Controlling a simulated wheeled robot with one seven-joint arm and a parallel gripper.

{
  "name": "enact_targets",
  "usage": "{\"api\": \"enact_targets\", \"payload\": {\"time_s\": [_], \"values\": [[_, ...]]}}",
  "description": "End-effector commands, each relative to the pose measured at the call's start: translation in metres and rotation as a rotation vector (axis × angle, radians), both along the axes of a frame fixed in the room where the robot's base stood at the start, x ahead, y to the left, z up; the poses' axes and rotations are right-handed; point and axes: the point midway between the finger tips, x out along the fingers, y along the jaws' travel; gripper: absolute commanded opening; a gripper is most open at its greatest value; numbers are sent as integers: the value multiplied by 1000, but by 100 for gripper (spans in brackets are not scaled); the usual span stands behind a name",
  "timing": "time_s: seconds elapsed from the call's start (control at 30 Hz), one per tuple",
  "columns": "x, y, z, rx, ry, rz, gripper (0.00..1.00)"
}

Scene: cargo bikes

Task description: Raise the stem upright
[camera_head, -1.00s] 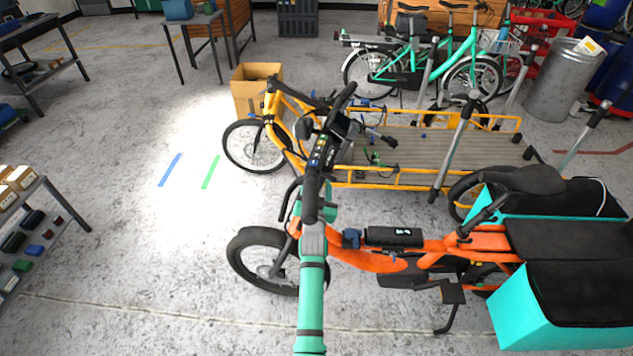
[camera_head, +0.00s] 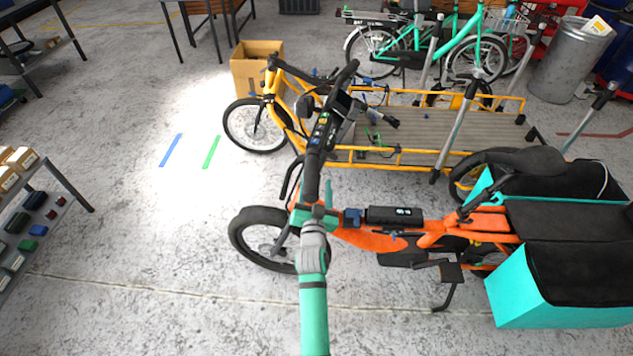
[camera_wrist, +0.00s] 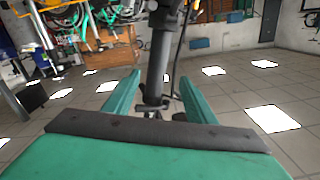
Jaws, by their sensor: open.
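The orange cargo bike (camera_head: 365,238) stands in front of me, its front wheel on the left. Its dark stem and handlebar (camera_head: 322,140) rise at the front, and the bar leans up to the right. In the wrist view the dark stem (camera_wrist: 160,60) stands nearly vertical between the two green fingers of my gripper (camera_wrist: 152,92). The fingers are apart, one on each side of the stem, with a gap visible. In the head view my green arm reaches up to the bike's front, and my gripper (camera_head: 316,212) is partly hidden there.
A yellow cargo bike (camera_head: 400,157) with a long flat deck stands close behind. Teal panniers (camera_head: 520,290) hang at the orange bike's rear. A cardboard box (camera_head: 257,72) sits behind the yellow bike's front wheel. A shelf (camera_head: 60,185) stands left; the floor between is clear.

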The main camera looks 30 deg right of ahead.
Motion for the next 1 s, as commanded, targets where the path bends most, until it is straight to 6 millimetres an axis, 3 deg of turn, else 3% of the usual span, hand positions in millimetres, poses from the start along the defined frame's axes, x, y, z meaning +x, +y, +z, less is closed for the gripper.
{"api": "enact_targets", "payload": {"time_s": [0.4,0.53,0.67,1.0], "values": [[0,0,0,0,0,1,51],[-9,6,-7,-16,12,13,51],[-37,23,-25,-62,46,50,51],[-144,96,-70,-191,145,203,51]]}}
